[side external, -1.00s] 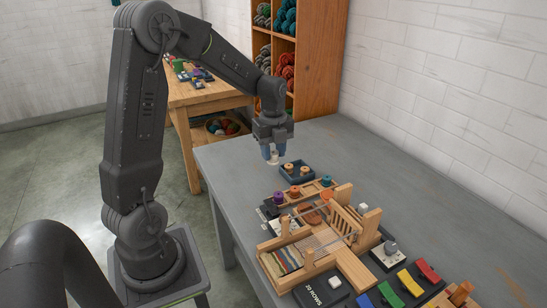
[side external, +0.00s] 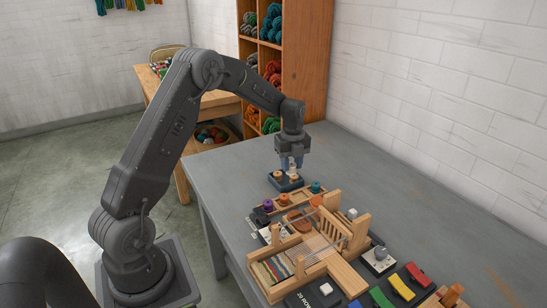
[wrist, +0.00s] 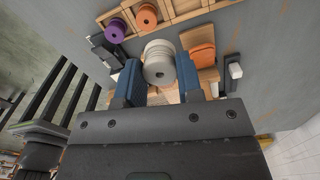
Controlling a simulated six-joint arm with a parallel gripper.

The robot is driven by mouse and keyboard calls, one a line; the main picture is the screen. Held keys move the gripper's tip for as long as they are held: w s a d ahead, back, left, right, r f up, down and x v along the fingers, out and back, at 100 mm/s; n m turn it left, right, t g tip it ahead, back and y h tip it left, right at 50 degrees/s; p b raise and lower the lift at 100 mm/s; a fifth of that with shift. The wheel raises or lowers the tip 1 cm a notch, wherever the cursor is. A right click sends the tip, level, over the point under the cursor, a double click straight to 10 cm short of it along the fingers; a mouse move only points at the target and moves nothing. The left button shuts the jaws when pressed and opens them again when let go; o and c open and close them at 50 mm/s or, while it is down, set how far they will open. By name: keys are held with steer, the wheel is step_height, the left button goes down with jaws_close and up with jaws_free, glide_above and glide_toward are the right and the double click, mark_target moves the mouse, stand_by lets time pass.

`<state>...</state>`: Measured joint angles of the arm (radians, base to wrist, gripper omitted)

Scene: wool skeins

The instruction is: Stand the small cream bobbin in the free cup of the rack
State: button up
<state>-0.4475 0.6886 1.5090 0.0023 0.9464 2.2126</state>
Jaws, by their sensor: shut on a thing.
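The cream bobbin (wrist: 160,66) is between the blue fingers of my gripper (wrist: 160,78) in the wrist view; my gripper is shut on it. In the side view my gripper (side external: 291,164) hangs over or just behind the small dark tray (side external: 287,187), and the fingers largely hide the held bobbin. The wooden rack (side external: 302,197) holds a purple bobbin (side external: 268,204), an orange bobbin (side external: 284,199) and a teal bobbin (side external: 316,187). A gap shows between orange and teal. The wrist view shows the purple (wrist: 116,29) and orange (wrist: 147,16) bobbins beyond the held one.
Small tan bobbins (side external: 278,174) show at the tray. A wooden loom (side external: 318,240) stands in front of the rack, with an orange piece (side external: 298,214) between them. Coloured blocks (side external: 401,287) lie at the front right. The table behind and right of the tray is clear.

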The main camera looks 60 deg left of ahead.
glide_toward(300, 197)
steer(key=shift+f+m, duration=0.4)
steer(key=shift+f, duration=1.05)
steer(key=shift+f, duration=1.6)
stand_by(1.0)
steer(key=o, duration=1)
steer(key=shift+c, duration=0.2)
steer(key=shift+o, duration=0.4)
steer(key=o, duration=0.3)
steer(key=shift+o, duration=0.2)
step_height(300, 197, up, 7)
steer(key=shift+r, duration=0.2)
